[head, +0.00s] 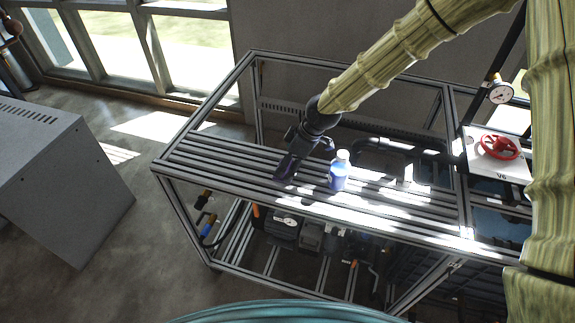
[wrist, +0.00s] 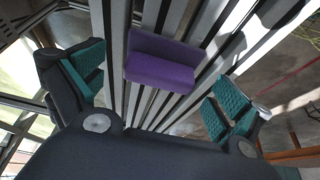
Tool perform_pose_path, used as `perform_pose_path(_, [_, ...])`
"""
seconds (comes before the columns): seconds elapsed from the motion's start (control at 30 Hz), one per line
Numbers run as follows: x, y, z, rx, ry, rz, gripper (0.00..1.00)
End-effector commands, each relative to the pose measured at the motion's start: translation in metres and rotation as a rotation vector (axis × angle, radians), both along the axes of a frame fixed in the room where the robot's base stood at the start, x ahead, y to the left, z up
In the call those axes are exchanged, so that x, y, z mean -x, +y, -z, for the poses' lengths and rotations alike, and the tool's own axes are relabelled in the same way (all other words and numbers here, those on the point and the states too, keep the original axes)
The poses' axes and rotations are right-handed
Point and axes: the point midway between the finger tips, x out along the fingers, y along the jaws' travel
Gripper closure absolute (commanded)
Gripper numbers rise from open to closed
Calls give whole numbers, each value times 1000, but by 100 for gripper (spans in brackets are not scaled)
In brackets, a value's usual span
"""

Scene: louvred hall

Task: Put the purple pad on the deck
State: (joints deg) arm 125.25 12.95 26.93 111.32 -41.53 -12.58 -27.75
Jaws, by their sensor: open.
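In the head view my gripper (head: 287,172) is low over the deck, left of the bottle. There the pad is mostly hidden by the gripper and hard to make out.
A white-capped bottle of blue liquid (head: 339,172) stands on the deck just right of my gripper. A red valve wheel (head: 500,147) and a gauge (head: 500,92) are at the right. A grey cabinet (head: 60,180) stands at left. The deck's left end is clear.

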Motion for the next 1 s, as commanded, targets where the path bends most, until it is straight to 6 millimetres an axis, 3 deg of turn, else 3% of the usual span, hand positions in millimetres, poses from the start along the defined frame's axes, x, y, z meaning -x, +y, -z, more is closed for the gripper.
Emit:
perform_pose_path(0.6, [10, -32, -79, -2, -1, 1, 0])
perform_pose_path(1.0, [12, -37, -94, 0, 1, 1, 0])
